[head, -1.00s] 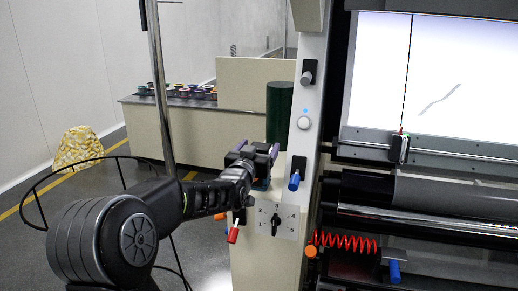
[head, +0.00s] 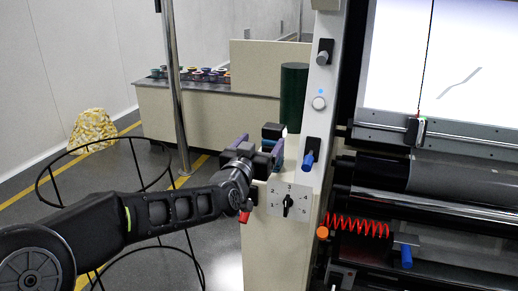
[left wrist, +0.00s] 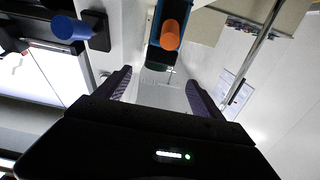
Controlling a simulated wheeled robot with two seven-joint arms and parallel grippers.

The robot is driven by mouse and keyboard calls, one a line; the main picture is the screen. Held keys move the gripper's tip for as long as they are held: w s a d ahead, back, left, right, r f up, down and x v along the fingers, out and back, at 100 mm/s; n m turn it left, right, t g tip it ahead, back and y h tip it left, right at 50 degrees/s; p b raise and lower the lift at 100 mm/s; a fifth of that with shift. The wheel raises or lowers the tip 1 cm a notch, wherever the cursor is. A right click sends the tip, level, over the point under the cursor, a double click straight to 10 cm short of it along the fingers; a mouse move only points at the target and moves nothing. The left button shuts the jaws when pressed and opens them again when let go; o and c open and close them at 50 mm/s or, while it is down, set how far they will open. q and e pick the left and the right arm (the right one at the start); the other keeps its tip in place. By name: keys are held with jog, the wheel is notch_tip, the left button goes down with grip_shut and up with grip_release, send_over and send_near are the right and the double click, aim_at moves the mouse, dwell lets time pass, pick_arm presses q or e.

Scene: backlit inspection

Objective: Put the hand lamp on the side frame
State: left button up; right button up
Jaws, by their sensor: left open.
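The hand lamp, which I take to be the black and blue block (head: 272,131), stands at the cream side frame (head: 320,80), just beyond my left gripper. In the left wrist view it shows as a dark body with blue sides and a round orange end (left wrist: 170,35). My left gripper (head: 259,148) is open, its purple fingers spread and empty, with the lamp ahead of the fingertips. The gap between the fingers also shows in the left wrist view (left wrist: 159,82). The lamp's lower part is hidden by the gripper in the head view. My right gripper is not in view.
A blue knob (head: 308,160), a numbered dial plate (head: 289,200) and a red-tipped lever (head: 245,216) sit close to the gripper. Rollers and a lit panel (head: 465,60) lie right. A dark green cylinder (head: 293,95) and a metal post (head: 174,90) stand behind.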

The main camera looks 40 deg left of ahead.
pick_arm(q)
jog(key=shift+s+d, duration=0.25)
jog(key=shift+s, duration=0.45)
